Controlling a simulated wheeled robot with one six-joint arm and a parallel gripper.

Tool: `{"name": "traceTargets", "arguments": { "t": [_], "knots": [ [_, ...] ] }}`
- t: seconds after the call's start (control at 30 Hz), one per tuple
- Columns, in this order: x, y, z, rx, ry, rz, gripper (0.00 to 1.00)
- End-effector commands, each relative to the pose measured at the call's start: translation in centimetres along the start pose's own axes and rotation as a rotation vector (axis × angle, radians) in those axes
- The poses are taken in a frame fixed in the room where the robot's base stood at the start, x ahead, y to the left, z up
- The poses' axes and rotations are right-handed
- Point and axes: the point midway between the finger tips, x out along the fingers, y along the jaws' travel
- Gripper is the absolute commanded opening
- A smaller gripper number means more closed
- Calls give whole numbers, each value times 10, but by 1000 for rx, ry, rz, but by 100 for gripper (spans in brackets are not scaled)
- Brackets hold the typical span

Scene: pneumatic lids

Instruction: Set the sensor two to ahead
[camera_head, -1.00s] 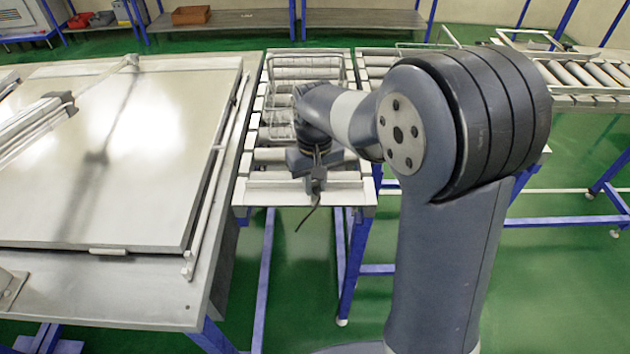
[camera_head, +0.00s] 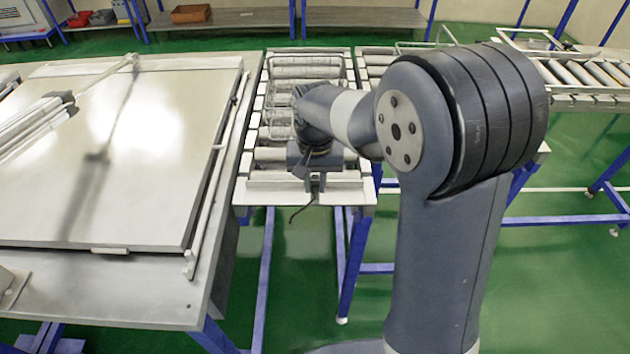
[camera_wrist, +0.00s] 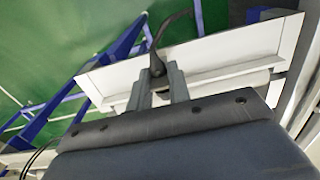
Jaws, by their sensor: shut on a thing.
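The sensor is a small dark piece with a black cable, best seen in the wrist view (camera_wrist: 157,66). It sits at the near end plate (camera_head: 285,197) of the middle roller conveyor. My gripper (camera_head: 313,184) points down over this plate. In the wrist view my gripper (camera_wrist: 159,80) has its two grey fingers around the sensor, shut on it. The cable (camera_head: 300,212) hangs over the plate's front edge in the head view. My fingers hide much of the sensor, and no label can be read.
A wire basket (camera_head: 290,75) stands on the rollers behind my gripper. A large metal table with a flat lid (camera_head: 150,150) is close on the left. Another roller conveyor (camera_head: 580,75) runs at the right. Green floor is open in front.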

Motion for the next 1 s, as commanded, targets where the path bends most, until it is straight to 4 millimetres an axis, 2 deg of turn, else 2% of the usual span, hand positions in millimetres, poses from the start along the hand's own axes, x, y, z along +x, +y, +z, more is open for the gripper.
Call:
{"name": "traceTargets", "arguments": {
  "t": [0.13, 0.17, 0.43, 0.77, 0.87, 1.0],
  "knots": [
    [0, 0, 0, -1, 0, 0, 0],
    [0, 0, 0, -1, 0, 0, 20],
    [0, 0, 0, -1, 0, 0, 41],
    [-6, 0, -1, -2, 2, -1, 41],
    [-20, 0, -1, -2, 5, -2, 41],
    [-49, 0, -1, -1, 6, -2, 41]
  ]
}}
